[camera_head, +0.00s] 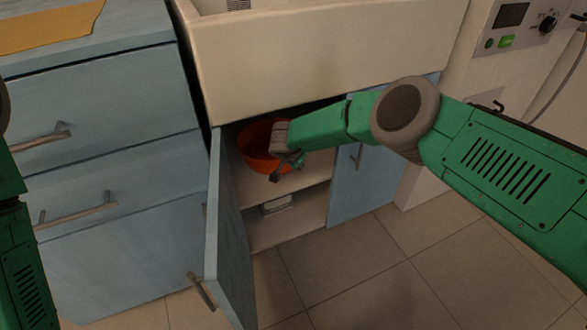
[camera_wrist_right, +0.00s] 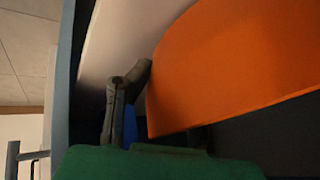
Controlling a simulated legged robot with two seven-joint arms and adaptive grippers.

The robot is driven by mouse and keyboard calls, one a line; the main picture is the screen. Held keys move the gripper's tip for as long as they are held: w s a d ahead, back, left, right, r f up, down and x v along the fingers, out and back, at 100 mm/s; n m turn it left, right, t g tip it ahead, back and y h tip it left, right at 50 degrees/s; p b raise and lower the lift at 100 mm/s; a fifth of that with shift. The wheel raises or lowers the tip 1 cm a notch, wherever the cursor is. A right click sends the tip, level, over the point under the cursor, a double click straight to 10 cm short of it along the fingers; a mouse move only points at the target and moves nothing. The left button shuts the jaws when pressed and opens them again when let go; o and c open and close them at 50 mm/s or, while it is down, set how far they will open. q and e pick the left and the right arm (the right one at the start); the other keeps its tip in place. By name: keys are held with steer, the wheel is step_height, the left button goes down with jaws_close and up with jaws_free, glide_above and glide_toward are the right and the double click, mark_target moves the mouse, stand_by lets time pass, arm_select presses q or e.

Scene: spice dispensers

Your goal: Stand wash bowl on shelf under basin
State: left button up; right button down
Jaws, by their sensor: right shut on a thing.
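The orange wash bowl (camera_head: 256,143) is inside the open cupboard under the basin, over the upper shelf (camera_head: 313,176). I cannot tell whether its base touches the shelf. My right gripper (camera_head: 284,170) reaches into the cupboard and is shut on the bowl's near right side. In the right wrist view the bowl (camera_wrist_right: 235,65) fills the upper right, with a grey finger (camera_wrist_right: 128,95) against its edge; the other finger is mostly hidden. The white basin (camera_head: 325,65) is directly above. My left gripper is out of view; only part of my left arm shows at the left edge.
The left cupboard door (camera_head: 227,240) stands open towards me; the right door (camera_head: 368,165) is shut. A small pale item (camera_head: 277,205) lies on the lower level. Blue drawers (camera_head: 100,150) stand at left and a white appliance (camera_head: 505,60) at right. The tiled floor is clear.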

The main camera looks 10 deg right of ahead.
steer(key=shift+f, duration=0.7)
steer(key=shift+a+r, duration=0.2)
steer(key=shift+a, duration=0.1)
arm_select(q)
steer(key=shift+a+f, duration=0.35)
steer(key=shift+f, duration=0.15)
arm_select(e)
steer(key=shift+a+f, duration=0.1)
steer(key=shift+f, duration=0.05)
steer(key=c, duration=1.5)
jaws_free()
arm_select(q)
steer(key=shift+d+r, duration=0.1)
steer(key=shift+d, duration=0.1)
arm_select(e)
steer(key=shift+o, duration=0.2)
steer(key=shift+d, duration=0.2)
